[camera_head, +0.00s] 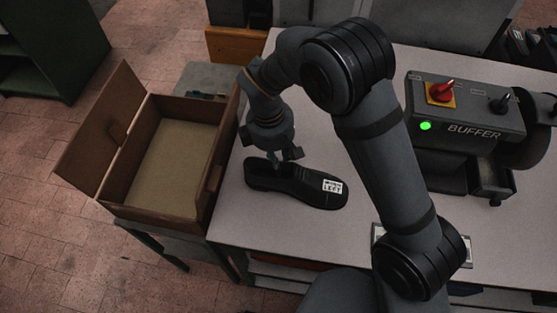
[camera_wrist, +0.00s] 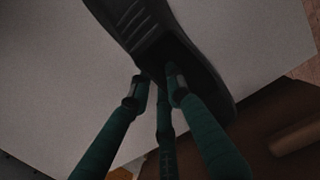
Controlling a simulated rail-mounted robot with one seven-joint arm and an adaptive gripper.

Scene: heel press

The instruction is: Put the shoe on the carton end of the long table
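A black shoe (camera_head: 300,187) lies flat on the long table (camera_head: 315,228), at the end beside the carton. Its toe points right and a white label reading LEFT is on the toe. My gripper (camera_head: 280,160) is over the heel end, at the shoe's opening, with its fingers spread. In the wrist view the shoe (camera_wrist: 160,35) runs from the top toward the right. The green-sleeved fingers of my gripper (camera_wrist: 158,88) are apart, with their tips at the shoe's opening and near edge. Whether any fingertip touches the shoe is unclear.
An open brown carton (camera_head: 211,175) stands left of the table on a separate stand, its flap folded out left. A buffer machine (camera_head: 465,130) with a red knob and green light stands at the right. My arm crosses the middle. Bare tabletop lies around the shoe.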

